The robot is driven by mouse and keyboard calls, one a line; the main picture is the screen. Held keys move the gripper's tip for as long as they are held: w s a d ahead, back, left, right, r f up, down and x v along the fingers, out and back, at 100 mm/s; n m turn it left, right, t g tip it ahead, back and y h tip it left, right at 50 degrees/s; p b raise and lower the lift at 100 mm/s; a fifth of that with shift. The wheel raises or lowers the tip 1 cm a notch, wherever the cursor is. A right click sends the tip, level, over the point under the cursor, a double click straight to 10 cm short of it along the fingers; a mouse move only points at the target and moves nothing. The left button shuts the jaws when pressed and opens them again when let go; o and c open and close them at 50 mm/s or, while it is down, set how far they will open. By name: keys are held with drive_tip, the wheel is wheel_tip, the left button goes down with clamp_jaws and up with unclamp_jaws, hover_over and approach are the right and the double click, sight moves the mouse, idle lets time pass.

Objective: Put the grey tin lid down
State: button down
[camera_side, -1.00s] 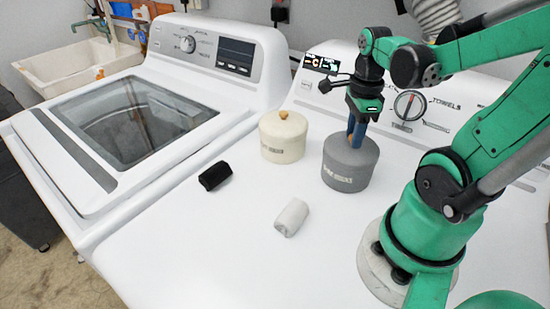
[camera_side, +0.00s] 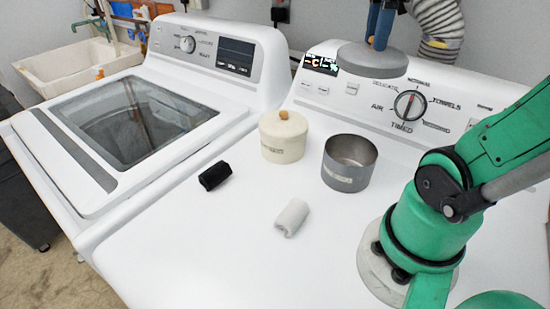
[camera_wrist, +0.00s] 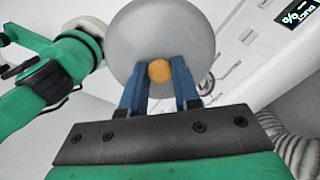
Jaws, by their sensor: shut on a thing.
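The grey tin lid (camera_side: 358,59) is held up in the air above and behind the open grey tin (camera_side: 349,164), in front of the dryer's control panel in the side view. My gripper (camera_side: 381,30) is shut on the lid's knob, at the top edge of the side view. In the wrist view my gripper (camera_wrist: 161,78) has its blue fingers on either side of the round cork-coloured knob (camera_wrist: 159,71), with the grey lid disc (camera_wrist: 165,28) beyond. The tin stands upright and looks empty, though its floor is partly hidden.
A cream tin (camera_side: 283,138) with its lid on stands left of the grey tin. A black roll (camera_side: 215,176) and a white roll (camera_side: 292,218) lie on the white dryer top (camera_side: 225,250). The front of the top is clear. A washer (camera_side: 130,120) stands at left.

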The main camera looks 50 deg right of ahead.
drive_tip(key=shift+r, duration=0.5)
drive_tip(key=shift+w+a+r, duration=0.15)
drive_tip(key=shift+r, duration=0.05)
drive_tip(key=w+a+f+n, duration=0.2)
drive_tip(key=w+a+n, duration=0.3)
drive_tip(key=w+a, duration=0.15)
drive_tip(key=n, duration=1.4)
hover_over(226, 300)
wheel_tip(226, 300, down, 20)
drive_tip(key=shift+f, duration=2.5)
drive_tip(key=shift+f, duration=0.15)
